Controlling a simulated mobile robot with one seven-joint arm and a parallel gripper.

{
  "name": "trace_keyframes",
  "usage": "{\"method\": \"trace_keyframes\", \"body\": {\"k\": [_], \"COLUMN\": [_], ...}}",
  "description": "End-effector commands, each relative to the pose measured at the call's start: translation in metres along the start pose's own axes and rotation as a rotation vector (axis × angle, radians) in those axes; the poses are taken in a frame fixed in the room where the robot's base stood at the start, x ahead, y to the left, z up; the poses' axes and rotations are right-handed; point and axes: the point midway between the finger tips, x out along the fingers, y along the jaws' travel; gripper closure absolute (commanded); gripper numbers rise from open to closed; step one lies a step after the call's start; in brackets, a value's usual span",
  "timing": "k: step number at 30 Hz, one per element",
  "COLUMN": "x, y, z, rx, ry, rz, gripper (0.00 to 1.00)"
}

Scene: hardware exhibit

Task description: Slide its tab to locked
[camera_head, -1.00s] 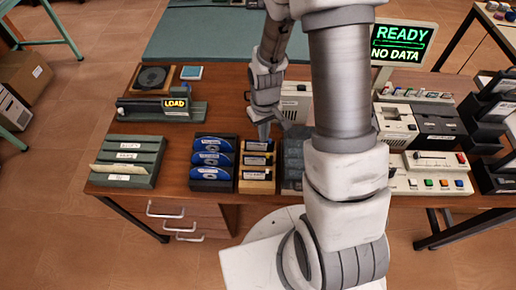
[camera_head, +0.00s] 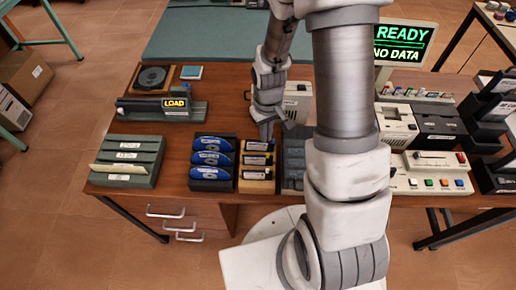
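No tab marked locked can be made out at this size. My gripper (camera_head: 268,136) points down at the back edge of a small wooden rack (camera_head: 256,187). The rack holds black cartridges (camera_head: 256,160) with white labels, one behind another. A small blue spot (camera_head: 275,146) shows right beside the fingertips; I cannot tell what it belongs to. The fingers are too small and too steeply seen to tell whether they are open or shut, or whether they touch the rear cartridge.
Left of the rack stands a black holder with blue discs (camera_head: 211,158), then a green file tray (camera_head: 127,160). A grey slotted block (camera_head: 293,162) stands close on the right, partly behind my arm. A LOAD device (camera_head: 162,107) and a READY NO DATA screen (camera_head: 403,43) stand further back.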

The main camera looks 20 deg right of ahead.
Motion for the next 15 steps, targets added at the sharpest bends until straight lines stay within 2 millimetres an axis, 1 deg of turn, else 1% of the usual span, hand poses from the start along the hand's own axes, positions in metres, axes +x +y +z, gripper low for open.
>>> {"method": "trace_keyframes", "body": {"k": [3, 7, 15], "x": [0.002, -0.003, -0.030], "y": [-0.001, -0.001, -0.001], "z": [0.001, 0.000, -0.001], "rx": [0.001, 0.001, 0.000], "ry": [-0.004, -0.003, 0.002], "rz": [0.000, 0.000, 0.000], "gripper": [1.00, 1.00, 1.00]}}
